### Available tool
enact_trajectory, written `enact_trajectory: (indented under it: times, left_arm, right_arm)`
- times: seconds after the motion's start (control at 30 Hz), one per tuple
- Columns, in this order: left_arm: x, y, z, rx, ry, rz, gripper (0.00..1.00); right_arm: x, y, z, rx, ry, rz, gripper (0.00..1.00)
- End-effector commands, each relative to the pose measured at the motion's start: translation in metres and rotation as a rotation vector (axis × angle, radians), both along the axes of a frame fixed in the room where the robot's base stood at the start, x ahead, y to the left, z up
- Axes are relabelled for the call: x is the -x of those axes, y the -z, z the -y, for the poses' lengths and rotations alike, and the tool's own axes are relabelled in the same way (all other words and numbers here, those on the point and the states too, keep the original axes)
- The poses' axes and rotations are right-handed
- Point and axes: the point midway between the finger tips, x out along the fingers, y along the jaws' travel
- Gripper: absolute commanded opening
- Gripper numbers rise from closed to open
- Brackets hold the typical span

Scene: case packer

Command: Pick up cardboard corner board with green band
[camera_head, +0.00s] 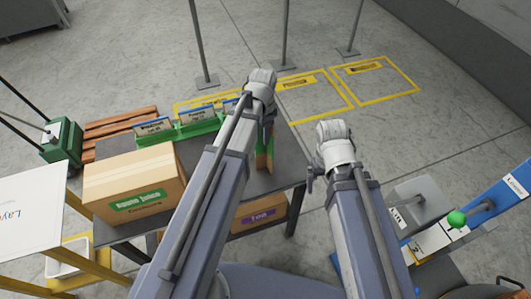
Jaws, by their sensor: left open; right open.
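An upright brown piece with green on it, which looks like the cardboard corner board with green band (263,160), stands at the right end of the dark table. It is partly hidden behind my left arm. My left gripper (268,122) points down just above or at its top; the arm covers much of the jaws, and I cannot tell whether they touch the board. My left gripper is open. My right gripper (310,182) is open and empty, just off the table's right edge, apart from the board.
A cardboard box labelled Apple Juice (135,182) sits on the dark table (225,180), with a green rack of labelled cards (190,128) behind it. Another box with a purple label (262,214) is below. A blue-framed stand (490,205) with a green ball (457,219) is at right.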

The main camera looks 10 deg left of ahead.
Motion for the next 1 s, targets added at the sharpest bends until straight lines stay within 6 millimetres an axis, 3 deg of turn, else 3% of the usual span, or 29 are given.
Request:
enact_trajectory:
  times: [0.23, 0.6, 1.0]
  left_arm:
    - [0.0, 0.0003, 0.0, 0.0, 0.0, 0.0, 0.4]
    - [0.0, 0.0004, 0.0, 0.0, 0.0, 0.0, 0.0]
    - [0.0001, 0.0004, -0.0001, 0.0, 0.0, 0.0, 0.0]
  right_arm:
    - [0.0, 0.0003, 0.0, 0.0, 0.0, 0.0, 0.92]
    - [0.0, 0.0004, 0.0, 0.0, 0.0, 0.0, 0.92]
    - [0.0, 0.0004, 0.0, 0.0, 0.0, 0.0, 0.92]
